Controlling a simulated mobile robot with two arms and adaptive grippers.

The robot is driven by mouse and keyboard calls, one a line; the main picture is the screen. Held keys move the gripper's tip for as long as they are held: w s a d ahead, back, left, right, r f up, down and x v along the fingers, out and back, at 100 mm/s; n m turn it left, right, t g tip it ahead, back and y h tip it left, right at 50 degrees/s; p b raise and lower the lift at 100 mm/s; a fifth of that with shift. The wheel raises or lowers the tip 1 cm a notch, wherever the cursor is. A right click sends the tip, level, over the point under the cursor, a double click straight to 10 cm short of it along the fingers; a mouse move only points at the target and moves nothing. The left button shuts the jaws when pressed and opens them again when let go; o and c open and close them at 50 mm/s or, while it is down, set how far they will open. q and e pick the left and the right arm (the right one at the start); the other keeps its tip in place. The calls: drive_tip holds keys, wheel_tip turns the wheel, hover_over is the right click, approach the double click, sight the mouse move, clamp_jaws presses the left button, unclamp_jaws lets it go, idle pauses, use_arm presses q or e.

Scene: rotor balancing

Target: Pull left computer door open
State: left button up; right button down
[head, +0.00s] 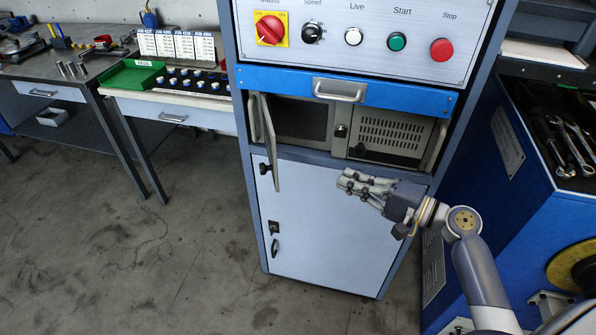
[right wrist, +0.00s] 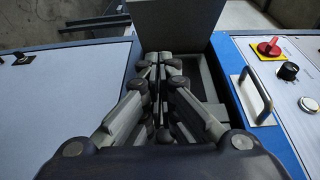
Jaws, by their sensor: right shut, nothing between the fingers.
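The left computer door (head: 268,140) is a narrow grey panel on the cabinet's left side, below the blue drawer. In the right wrist view a grey panel that looks like this door (right wrist: 176,22) stands beyond the fingertips. The computer (head: 397,137) shows in the compartment, with a dark screen area and a vented front. My right gripper (head: 345,182) is shut and empty in front of the cabinet, right of the door and apart from it; its fingers also fill the right wrist view (right wrist: 160,62). My left gripper is out of view.
A blue drawer with a metal handle (head: 340,90) and a control panel (head: 360,60) sit above the compartment. A closed lower cabinet door (head: 325,230) is below. A blue tool bench (head: 510,220) stands close at right. Floor at left (head: 200,230) is clear.

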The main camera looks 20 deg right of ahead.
use_arm(q)
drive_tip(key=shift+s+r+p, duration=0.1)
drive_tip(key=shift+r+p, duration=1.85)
drive_tip(key=shift+p, duration=0.1)
use_arm(e)
drive_tip(key=w+a+r, duration=0.1)
drive_tip(key=w+a, duration=0.7)
drive_tip(key=a, duration=0.2)
drive_tip(key=shift+a, duration=0.3)
